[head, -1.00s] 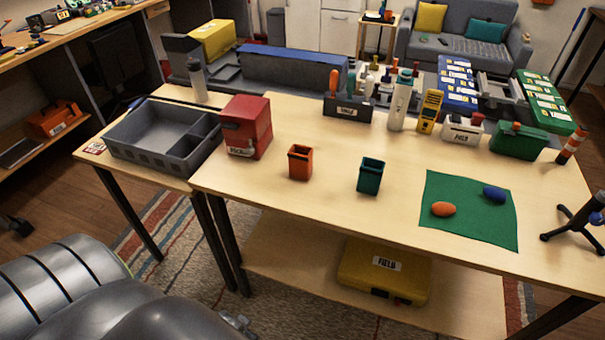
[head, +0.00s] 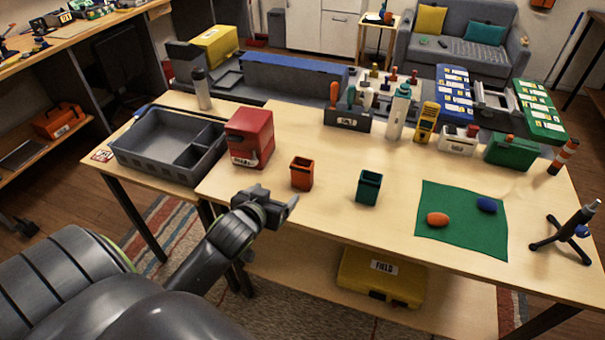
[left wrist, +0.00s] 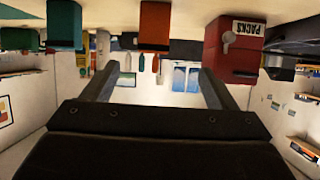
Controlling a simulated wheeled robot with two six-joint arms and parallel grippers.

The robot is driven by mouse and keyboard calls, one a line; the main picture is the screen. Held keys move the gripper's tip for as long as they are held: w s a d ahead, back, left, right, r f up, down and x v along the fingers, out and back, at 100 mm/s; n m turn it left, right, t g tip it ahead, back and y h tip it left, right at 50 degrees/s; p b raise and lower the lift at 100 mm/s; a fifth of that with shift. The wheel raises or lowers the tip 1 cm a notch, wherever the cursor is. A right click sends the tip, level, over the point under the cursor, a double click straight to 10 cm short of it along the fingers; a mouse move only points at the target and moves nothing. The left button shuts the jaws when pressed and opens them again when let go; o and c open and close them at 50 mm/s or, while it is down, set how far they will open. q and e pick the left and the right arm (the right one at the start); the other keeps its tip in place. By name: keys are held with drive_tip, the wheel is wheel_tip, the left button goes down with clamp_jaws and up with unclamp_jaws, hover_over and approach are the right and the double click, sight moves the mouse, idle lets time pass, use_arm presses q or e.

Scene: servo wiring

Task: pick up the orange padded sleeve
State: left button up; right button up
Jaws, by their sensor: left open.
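The orange padded sleeve (head: 438,219) is a small rounded oval lying on the green mat (head: 462,240) at the right of the table in the head view. A similar blue oval (head: 487,204) lies behind it to the right on the same mat. My left gripper (head: 291,207) is at the front edge of the table, well to the left of the sleeve and apart from it. Its jaws are open and empty; in the left wrist view its two fingers (left wrist: 157,85) stand wide apart with nothing between them. My right gripper is not in view.
A red box (head: 248,137) and a grey tray (head: 150,150) are left. A black tripod stand (head: 563,232) is right of the mat. The front middle tabletop is clear.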

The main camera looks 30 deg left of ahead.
use_arm(q)
drive_tip(key=w, duration=0.1)
drive_tip(key=p, duration=0.2)
approach(300, 171)
drive_tip(key=x, duration=0.7)
drive_tip(key=shift+s+a, duration=0.1)
drive_tip(key=shift+a, duration=0.3)
drive_tip(key=shift+w+f, duration=0.2)
drive_tip(key=shift+w, duration=0.35)
drive_tip(key=x, duration=0.1)
drive_tip(key=p+x, duration=0.1)
drive_tip(key=x, duration=0.1)
drive_tip(key=shift+d, duration=0.3)
drive_tip(key=shift+w+a+f, duration=0.15)
drive_tip(key=shift+w+f, duration=0.15)
drive_tip(key=shift+w, duration=0.3)
drive_tip(key=c, duration=1.1)
